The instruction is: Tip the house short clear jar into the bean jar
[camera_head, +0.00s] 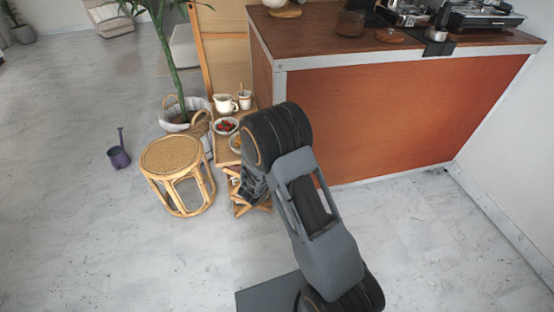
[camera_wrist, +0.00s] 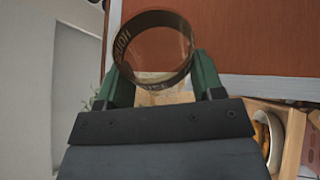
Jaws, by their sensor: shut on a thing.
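My gripper (camera_wrist: 158,72) is shut on the house short clear jar (camera_wrist: 152,48) in the wrist view. The jar is see-through and brownish, with lettering round its wall that is hard to read. It looks like a ring between the two green fingers; I cannot tell its exact tilt or what is in it. In the head view my arm hides the held jar. A dark brown see-through jar (camera_head: 350,23), which looks like the bean jar, stands on the counter top at the back. My gripper is well apart from it, low beside the counter's left end.
The wooden counter (camera_head: 300,42) has an orange front and a pale metal edge. A portafilter (camera_head: 436,34), a small round wooden piece (camera_head: 390,36) and a burner (camera_head: 485,16) are on it. A rattan stool (camera_head: 172,152), a potted plant (camera_head: 185,120) and a low stand with white jugs (camera_head: 225,103) are left of my arm.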

